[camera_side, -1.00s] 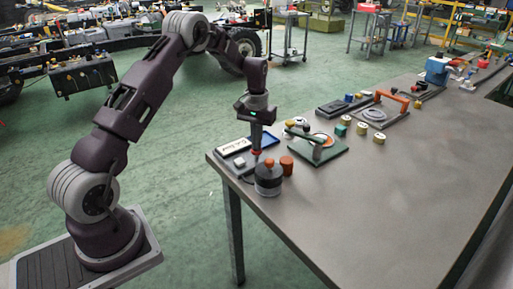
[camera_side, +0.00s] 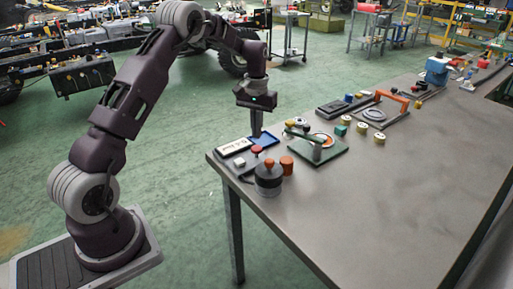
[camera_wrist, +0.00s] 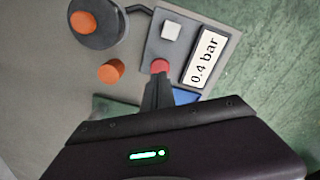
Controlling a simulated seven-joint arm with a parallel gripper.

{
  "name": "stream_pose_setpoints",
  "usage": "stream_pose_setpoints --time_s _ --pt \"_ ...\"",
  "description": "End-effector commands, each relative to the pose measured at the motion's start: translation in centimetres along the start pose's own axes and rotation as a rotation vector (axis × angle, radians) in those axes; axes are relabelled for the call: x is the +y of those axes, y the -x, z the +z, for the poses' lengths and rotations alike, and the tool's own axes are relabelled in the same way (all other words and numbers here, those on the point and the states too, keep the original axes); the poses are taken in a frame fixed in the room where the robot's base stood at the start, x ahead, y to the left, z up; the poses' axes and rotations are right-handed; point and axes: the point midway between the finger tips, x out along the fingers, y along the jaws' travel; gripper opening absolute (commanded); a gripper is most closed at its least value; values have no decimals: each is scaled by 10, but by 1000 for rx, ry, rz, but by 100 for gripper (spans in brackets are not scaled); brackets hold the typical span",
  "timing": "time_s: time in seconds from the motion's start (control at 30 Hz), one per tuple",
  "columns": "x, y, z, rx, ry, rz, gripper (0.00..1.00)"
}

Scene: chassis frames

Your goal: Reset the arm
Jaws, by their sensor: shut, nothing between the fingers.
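My gripper (camera_side: 256,134) is shut and empty above the table's near left corner. It hangs pointing down over a blue patch on a small panel (camera_side: 240,164). In the wrist view its closed fingers (camera_wrist: 158,84) reach toward a red button (camera_wrist: 160,66) on the grey panel. The panel also carries a white square block (camera_wrist: 171,30) and a white label reading "0.4 bar" (camera_wrist: 203,58). Whether the fingertips touch anything below cannot be told.
A dark round pot with an orange knob (camera_side: 268,178) and an orange cylinder (camera_side: 287,165) stand close by. A green plate with a lever (camera_side: 318,150) lies to the right. Farther back are yellow-topped cylinders and an orange-handled device (camera_side: 392,98). The table's front right (camera_side: 400,200) is clear.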

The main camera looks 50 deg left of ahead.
Motion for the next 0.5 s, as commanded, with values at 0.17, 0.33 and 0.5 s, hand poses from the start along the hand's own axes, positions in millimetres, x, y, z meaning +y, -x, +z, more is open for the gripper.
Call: stream_pose_setpoints --time_s 0.17,0.33,0.5 --pt "0 21 0 2 0 0 0" --pt "0 27 0 -1 0 0 0" --pt "0 27 1 0 -1 0 0"
